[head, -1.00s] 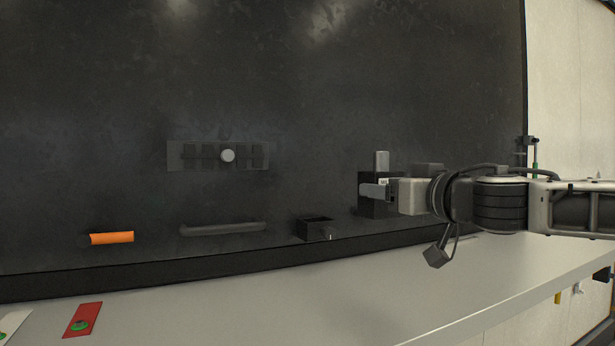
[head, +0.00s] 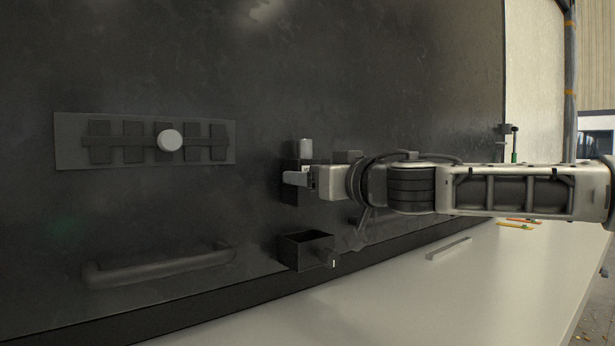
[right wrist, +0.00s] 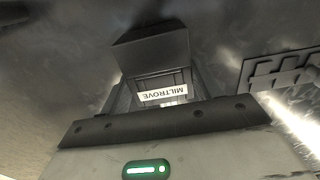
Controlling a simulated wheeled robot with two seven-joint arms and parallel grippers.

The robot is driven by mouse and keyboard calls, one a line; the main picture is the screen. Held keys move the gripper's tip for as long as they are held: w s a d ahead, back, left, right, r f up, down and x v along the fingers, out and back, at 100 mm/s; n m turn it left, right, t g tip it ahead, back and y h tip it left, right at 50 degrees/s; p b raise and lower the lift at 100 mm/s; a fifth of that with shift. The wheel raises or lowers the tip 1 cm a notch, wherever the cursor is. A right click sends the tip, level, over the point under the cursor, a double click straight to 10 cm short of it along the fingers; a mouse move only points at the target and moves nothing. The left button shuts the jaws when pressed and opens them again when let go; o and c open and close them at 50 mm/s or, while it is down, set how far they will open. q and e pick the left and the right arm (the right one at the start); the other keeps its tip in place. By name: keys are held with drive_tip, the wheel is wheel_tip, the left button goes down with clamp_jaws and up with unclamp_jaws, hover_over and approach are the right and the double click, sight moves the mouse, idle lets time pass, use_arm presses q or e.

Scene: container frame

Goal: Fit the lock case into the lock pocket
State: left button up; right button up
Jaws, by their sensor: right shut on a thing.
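The lock case (head: 292,194) is a dark block in the head view, in front of the dark door. My right gripper (head: 298,180) is shut on it, reaching in from the right. The lock pocket (head: 305,251) is a black open-topped box on the door; in the head view it appears below the case, with a gap between them. In the right wrist view the case's white MILTROVE label (right wrist: 164,94) shows upside down, and a dark box face above it looks like the pocket (right wrist: 150,46). Depth between case and pocket is hard to judge. My left gripper is out of view.
A slotted plate with a white knob (head: 169,141) is on the door at upper left. A bar handle (head: 160,266) is below it. A pale ledge (head: 400,295) runs along the door's foot, with a grey bar (head: 448,249) on it.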

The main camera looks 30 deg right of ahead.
use_arm(q)
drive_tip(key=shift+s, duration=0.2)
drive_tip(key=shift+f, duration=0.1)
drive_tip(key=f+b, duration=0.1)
drive_tip(key=b, duration=0.1)
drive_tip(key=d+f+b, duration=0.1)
drive_tip(key=b, duration=0.2)
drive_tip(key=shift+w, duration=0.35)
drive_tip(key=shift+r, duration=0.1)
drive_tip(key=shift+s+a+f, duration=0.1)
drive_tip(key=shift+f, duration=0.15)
idle(0.5)
